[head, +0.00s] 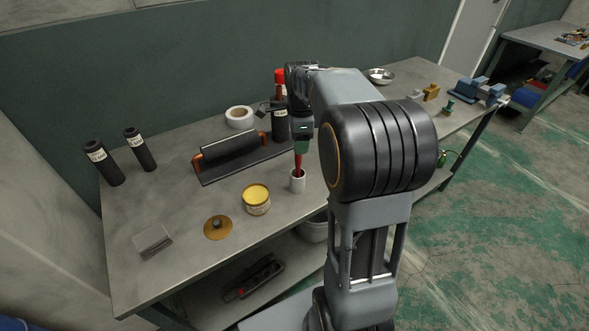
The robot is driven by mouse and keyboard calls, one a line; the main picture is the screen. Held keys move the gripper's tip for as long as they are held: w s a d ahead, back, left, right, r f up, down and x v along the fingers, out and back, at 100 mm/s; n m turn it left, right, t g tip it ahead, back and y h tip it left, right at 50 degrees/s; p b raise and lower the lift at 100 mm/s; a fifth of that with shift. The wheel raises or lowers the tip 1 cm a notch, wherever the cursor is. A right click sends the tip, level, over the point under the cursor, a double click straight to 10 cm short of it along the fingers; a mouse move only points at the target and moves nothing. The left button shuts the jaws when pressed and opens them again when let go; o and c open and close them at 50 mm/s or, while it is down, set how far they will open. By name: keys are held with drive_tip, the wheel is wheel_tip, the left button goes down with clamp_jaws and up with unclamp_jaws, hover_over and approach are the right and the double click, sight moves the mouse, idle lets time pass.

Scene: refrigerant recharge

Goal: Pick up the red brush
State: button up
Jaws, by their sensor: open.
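The red brush (299,164) stands upright in a small white cup (298,183) on the workbench, its red part showing above the rim. Its lower end is hidden in the cup. My gripper (302,149) points down right over the top of the brush. It is open, but the fingers are small and dark here. I cannot tell whether they are around the brush's top or just above it.
A yellow-filled tin (256,200) and a brass-coloured disc (217,228) lie left of the cup. A black roller-like tool (230,149), a tape roll (239,117) and a red-capped dark bottle (280,124) stand behind.

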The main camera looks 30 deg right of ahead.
drive_tip(key=shift+s+a+f, duration=0.1)
drive_tip(key=shift+a+f, duration=0.1)
drive_tip(key=shift+f, duration=0.55)
hover_over(298, 178)
drive_tip(key=shift+w+d+f, duration=0.1)
drive_tip(key=shift+w+f, duration=0.1)
drive_tip(key=shift+f, duration=0.95)
drive_tip(key=shift+w+d+f, duration=0.1)
drive_tip(key=shift+w+f, duration=0.1)
drive_tip(key=shift+f, duration=0.9)
